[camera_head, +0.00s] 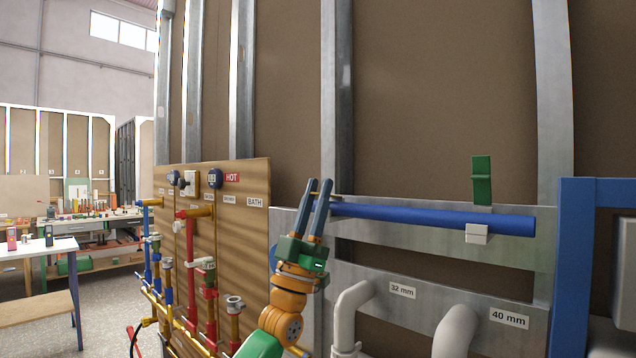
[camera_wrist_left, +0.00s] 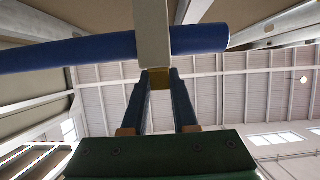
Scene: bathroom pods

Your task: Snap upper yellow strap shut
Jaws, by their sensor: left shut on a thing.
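My left gripper (camera_head: 319,186) points up at the left end of the blue pipe (camera_head: 430,215). Its two blue fingers are shut on a small yellow piece, which looks like the yellow strap (camera_head: 338,197); only a thin bit shows in the head view. In the left wrist view the yellow strap (camera_wrist_left: 160,79) sits between the fingertips, right below a cream block (camera_wrist_left: 152,32). That block lies across the blue pipe (camera_wrist_left: 200,39). Whether the strap is open or closed around the pipe cannot be told. My right gripper is not in view.
A green strap (camera_head: 481,180) stands upright above the pipe's right part, over a pale block (camera_head: 477,234). Pale pipes labelled 32 mm (camera_head: 352,305) and 40 mm (camera_head: 455,330) are below. A wooden board (camera_head: 235,230) with valves stands left; a blue frame (camera_head: 572,270) stands right.

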